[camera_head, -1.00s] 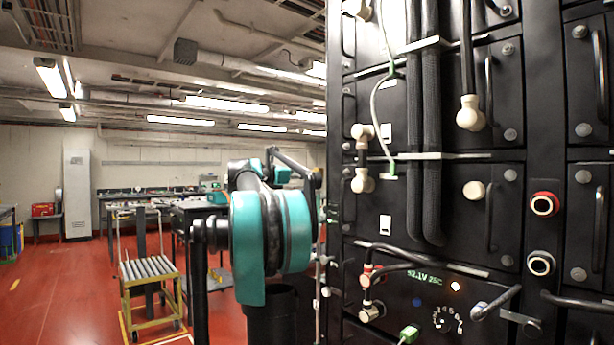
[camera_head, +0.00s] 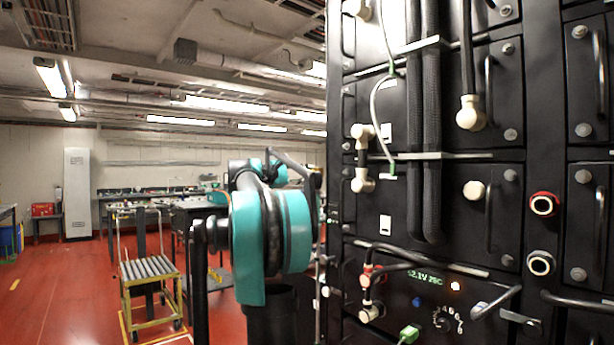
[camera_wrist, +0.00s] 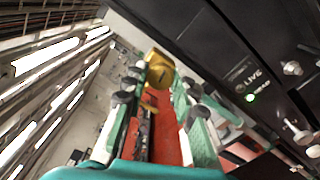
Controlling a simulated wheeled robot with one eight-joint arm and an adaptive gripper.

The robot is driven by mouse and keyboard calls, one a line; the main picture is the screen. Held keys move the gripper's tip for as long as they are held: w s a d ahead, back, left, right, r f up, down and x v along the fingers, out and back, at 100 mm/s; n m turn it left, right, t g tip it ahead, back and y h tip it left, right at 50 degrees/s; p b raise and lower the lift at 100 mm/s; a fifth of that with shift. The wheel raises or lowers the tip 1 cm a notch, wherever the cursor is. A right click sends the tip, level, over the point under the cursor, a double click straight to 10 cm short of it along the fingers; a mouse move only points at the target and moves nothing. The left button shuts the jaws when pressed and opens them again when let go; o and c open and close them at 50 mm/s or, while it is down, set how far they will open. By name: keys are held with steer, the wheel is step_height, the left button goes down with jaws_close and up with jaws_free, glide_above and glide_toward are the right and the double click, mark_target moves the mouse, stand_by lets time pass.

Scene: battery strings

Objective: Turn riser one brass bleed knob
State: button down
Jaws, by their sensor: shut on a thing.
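The brass bleed knob (camera_wrist: 160,70) shows as a gold block with a dark slot in the upper middle of the wrist view. My gripper (camera_wrist: 162,88) has its teal and pale fingers on both sides of the knob and is shut on it. The contact faces are partly hidden by the dark finger joints. In the head view my teal arm stands left of the black battery rack (camera_head: 549,100), and the gripper and knob are hidden there.
The rack carries pale elbow fittings (camera_head: 470,113), black hoses and a lit display (camera_head: 425,277).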

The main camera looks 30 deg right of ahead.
steer(key=m, duration=0.5)
steer(key=shift+m, duration=0.4)
steer(key=m, duration=0.5)
steer(key=shift+f, duration=0.1)
steer(key=m, duration=0.5)
steer(key=shift+m, duration=2.5)
steer(key=c, duration=1.2)
jaws_free()
